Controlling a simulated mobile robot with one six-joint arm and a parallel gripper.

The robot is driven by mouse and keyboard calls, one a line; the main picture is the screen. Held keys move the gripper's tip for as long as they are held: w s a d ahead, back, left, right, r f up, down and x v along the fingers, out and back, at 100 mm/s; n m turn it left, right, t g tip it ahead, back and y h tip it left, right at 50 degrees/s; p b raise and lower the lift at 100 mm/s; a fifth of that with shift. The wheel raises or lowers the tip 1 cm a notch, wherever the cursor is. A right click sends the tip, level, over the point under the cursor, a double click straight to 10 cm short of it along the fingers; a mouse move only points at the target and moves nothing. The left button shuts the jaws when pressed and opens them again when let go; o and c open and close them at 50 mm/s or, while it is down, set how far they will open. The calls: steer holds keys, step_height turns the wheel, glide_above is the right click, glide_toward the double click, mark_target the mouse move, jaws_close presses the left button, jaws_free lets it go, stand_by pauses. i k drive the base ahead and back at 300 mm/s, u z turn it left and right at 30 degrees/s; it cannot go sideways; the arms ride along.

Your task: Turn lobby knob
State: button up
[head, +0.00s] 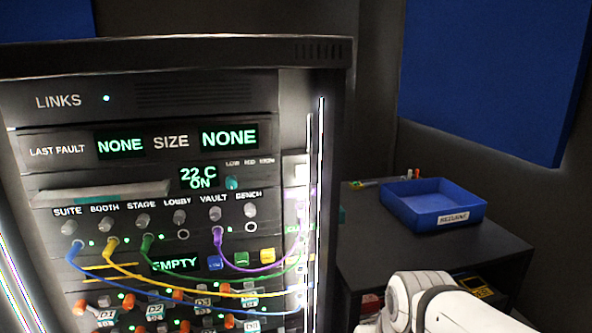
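The lobby knob (180,217) is a small grey knob on the rack panel (60,201), under the label LOBBY. It stands in a row of similar knobs, between the stage knob (143,220) and the vault knob (215,213). Below the lobby knob is a ring-shaped jack (183,234) with no cable in it. The way the lobby knob points is too small to tell. White links of my arm show at the bottom right, apart from the panel. My gripper is not in view.
Blue, yellow, green and purple cables (250,268) run from jacks below the knobs to the rack's right side. Displays read NONE, 22 C ON and EMPTY. A blue tray (405,208) stands on a dark table (385,255) right of the rack.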

mark_target(179, 217)
steer(key=u, duration=1.25)
steer(key=k, duration=1.25)
steer(key=z, duration=0.6)
steer(key=i, duration=1.45)
steer(key=u, duration=0.45)
